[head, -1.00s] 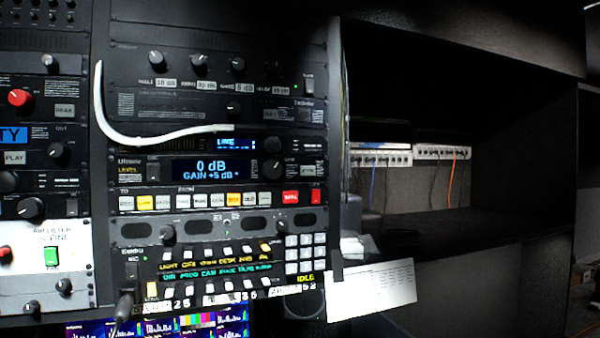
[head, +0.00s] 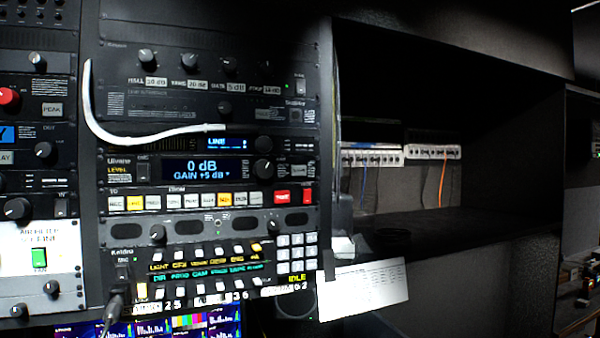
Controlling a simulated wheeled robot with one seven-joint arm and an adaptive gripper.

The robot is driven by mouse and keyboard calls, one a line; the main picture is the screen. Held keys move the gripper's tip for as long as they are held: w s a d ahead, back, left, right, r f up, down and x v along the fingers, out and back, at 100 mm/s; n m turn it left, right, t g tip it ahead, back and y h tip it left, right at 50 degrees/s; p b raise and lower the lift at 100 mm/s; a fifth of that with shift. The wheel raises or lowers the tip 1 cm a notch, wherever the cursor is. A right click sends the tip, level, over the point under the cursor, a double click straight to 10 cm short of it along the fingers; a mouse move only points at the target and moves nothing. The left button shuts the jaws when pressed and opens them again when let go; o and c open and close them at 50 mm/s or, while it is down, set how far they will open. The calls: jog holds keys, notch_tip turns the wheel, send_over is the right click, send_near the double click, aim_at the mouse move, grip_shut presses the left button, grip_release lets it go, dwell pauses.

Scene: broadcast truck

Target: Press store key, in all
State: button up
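I cannot read a key marked "store" on the rack (head: 90,120). A row of lit keys (head: 190,201) runs across one unit, white and amber, with a wide red key (head: 282,197) and a narrow red key (head: 308,195) at its right end. Above it, a blue display (head: 208,169) reads "0 dB GAIN +5 dB". Below, a panel has two rows of small keys with yellow and green labels, a white keypad (head: 297,245) and the word "IDLE". My gripper is not in view.
A white curved cable (head: 110,133) hangs across the upper rack units. A black connector (head: 116,302) sticks out at the lower left. A white paper sheet (head: 363,290) hangs right of the keypad. A dark shelf bay with patch strips (head: 433,151) opens at the right.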

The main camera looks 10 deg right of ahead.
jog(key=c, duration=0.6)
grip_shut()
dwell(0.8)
